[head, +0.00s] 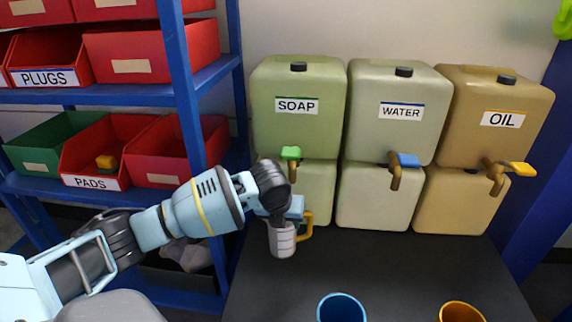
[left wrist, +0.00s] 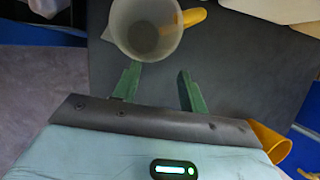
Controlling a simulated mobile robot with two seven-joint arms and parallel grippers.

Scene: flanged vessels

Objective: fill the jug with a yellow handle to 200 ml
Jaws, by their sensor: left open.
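The jug with a yellow handle (head: 282,241) is a small translucent cup with marks on its side. It is upright near the left end of the dark counter, in front of the SOAP container (head: 298,130); its handle points right. In the left wrist view the jug (left wrist: 146,28) is just beyond the fingertips, and I see no clear liquid in it. My left gripper (left wrist: 158,70) is open, its green fingers apart with nothing between them. In the head view my left gripper (head: 284,207) is at the jug, its fingers mostly hidden. My right gripper is not in view.
WATER (head: 392,135) has a blue-handled tap (head: 407,160), and OIL (head: 497,140) a yellow-handled one. SOAP's tap handle (head: 290,153) is green. A blue cup (head: 341,308) and an orange cup (head: 461,312) stand at the front. A blue shelf with bins is left. The counter's middle is clear.

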